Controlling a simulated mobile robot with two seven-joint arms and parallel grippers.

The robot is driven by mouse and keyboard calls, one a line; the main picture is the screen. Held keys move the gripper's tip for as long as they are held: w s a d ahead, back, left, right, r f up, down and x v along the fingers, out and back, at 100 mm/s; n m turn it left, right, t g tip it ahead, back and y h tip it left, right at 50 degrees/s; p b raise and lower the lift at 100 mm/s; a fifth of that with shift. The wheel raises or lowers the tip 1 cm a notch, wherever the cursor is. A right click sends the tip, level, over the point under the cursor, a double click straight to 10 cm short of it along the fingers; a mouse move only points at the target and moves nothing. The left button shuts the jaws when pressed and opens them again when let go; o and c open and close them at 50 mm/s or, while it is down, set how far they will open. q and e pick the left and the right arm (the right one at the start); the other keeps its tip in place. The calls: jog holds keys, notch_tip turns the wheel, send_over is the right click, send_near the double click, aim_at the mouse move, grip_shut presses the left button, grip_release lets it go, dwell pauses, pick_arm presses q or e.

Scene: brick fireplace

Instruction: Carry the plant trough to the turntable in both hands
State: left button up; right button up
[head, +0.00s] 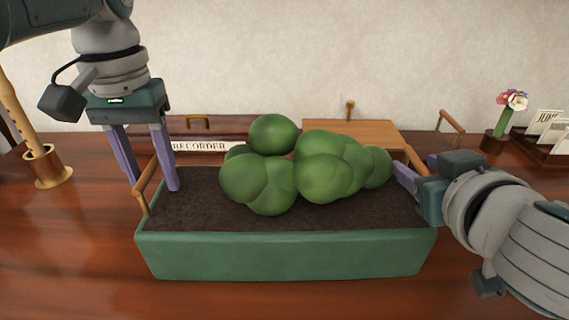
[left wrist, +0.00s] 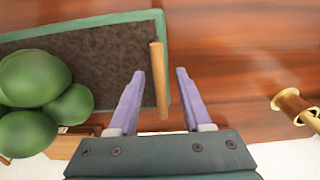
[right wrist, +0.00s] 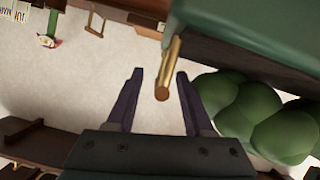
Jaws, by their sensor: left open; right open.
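The plant trough (head: 285,256) is a long green box of dark soil with round green bushes (head: 335,165), standing on the wooden table. It has a wooden bar handle at each end. My left gripper (head: 152,186) is open above the left end, pointing down, with the left handle (left wrist: 158,85) between its fingers. My right gripper (head: 414,168) is open at the right end, coming in from the right, with the right handle (right wrist: 169,68) between its fingertips. I cannot make out a turntable in these views.
Behind the trough lie a case labelled RECORDER (head: 200,146) and a light wooden board (head: 350,133). A wooden recorder in a brass holder (head: 47,167) stands left. A flower vase (head: 497,138) and card rack (head: 545,145) stand back right.

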pick_arm(q)
grip_shut()
pick_arm(e)
grip_shut()
dwell(1.0)
